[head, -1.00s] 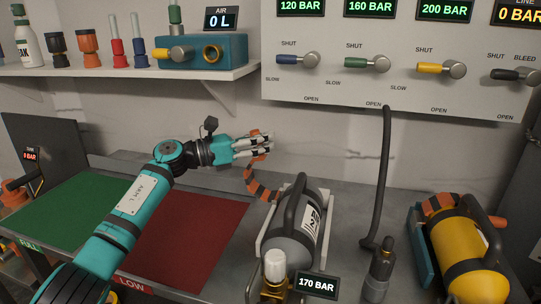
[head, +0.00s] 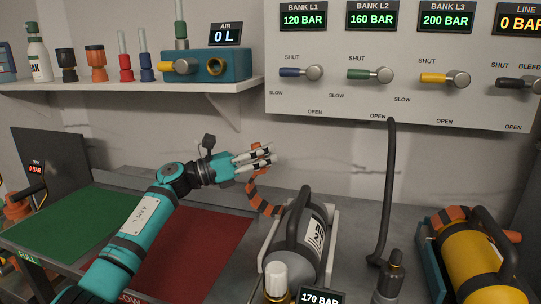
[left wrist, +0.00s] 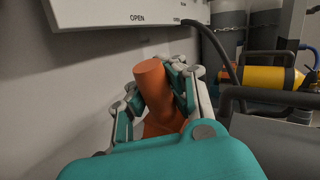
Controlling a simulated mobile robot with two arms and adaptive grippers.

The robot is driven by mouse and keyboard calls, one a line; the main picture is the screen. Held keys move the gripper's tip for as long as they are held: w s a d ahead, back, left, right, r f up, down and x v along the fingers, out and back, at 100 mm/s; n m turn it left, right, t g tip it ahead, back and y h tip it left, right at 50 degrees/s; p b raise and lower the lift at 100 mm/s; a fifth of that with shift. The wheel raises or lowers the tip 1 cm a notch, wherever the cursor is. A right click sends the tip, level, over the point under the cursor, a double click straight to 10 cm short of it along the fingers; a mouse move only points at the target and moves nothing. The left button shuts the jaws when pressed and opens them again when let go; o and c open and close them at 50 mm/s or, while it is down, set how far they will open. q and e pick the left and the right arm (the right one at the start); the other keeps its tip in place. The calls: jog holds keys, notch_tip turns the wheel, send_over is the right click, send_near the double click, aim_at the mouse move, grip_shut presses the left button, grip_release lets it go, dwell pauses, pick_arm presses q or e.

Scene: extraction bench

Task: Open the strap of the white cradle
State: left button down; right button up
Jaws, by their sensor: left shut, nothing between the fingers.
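The white cradle (head: 331,225) stands on the bench and holds a grey cylinder (head: 309,258) with a black handle. Its orange and black strap (head: 258,197) stands up off the cradle's left side, curled away from the cylinder and not lying across it. My left gripper (head: 268,156) is at the strap's upper end, with its fingers shut and nothing held. In the left wrist view the orange strap end (left wrist: 156,88) shows at the fingers; I cannot tell whether they touch it. My right gripper is not in view.
A yellow cylinder (head: 470,264) in a blue cradle (head: 431,262) stands at right. A black hose (head: 388,190) hangs from the valve panel (head: 390,101). Green (head: 75,225) and red (head: 205,245) mats lie at left. A shelf (head: 120,95) with bottles is above.

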pick_arm(q)
jog(key=shift+w+a+f, duration=0.15)
jog(key=shift+a+f, duration=0.25)
jog(key=shift+f, duration=0.2)
jog(key=c, duration=1.5)
grip_release()
jog(key=shift+s+a+r, duration=0.15)
jog(key=shift+a, duration=0.25)
jog(key=shift+s+a+r, duration=0.1)
jog(key=shift+a, duration=0.3)
jog(key=shift+o, duration=1.4)
jog(key=shift+a, duration=0.1)
jog(key=shift+o, duration=0.7)
jog(key=shift+d+r, duration=0.15)
jog(key=shift+d, duration=0.2)
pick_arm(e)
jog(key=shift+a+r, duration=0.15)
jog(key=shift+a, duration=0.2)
pick_arm(q)
jog(key=v, duration=1.2)
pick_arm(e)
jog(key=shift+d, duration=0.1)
